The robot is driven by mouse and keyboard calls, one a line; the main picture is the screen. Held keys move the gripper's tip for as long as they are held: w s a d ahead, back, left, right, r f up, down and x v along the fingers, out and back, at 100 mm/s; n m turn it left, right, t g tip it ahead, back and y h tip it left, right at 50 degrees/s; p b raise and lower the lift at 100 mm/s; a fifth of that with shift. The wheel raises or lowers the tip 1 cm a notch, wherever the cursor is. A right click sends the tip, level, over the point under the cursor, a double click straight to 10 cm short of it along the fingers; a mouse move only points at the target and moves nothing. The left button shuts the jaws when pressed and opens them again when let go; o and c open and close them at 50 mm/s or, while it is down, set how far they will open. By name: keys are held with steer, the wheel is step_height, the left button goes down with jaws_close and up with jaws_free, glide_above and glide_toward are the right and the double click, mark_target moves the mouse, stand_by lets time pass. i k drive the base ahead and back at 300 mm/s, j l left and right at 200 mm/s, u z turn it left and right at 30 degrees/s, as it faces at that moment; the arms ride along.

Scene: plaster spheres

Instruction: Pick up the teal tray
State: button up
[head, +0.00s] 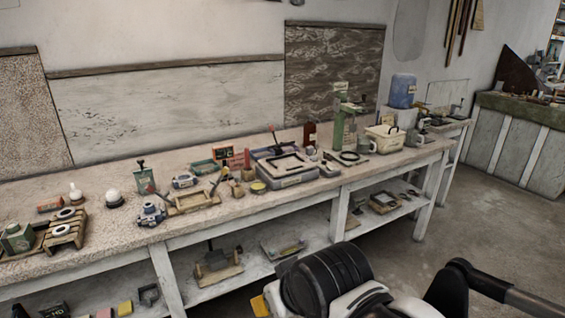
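A small teal-green tray (203,167) lies on the long workbench, left of the middle of the head view. It is low and flat, close to the back of the bench, and small in the picture. A red box stands just behind it on its right, and small tools lie in front of it. What it holds is too small to tell. Parts of my arm show at the bottom right, in front of the bench and well apart from the tray. My gripper's fingers are not in view.
The workbench (105,245) is crowded. A grey case (290,180) stands right of the tray, with a wooden frame (193,203) in front. A green bottle-like tool (145,179) and white sphere (113,197) stand left. The floor (480,235) at the right is clear.

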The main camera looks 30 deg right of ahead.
mark_target(203, 167)
steer(key=i+j, duration=0.1)
steer(key=i, duration=1.05)
steer(key=i+j, duration=0.1)
steer(key=i, duration=1.05)
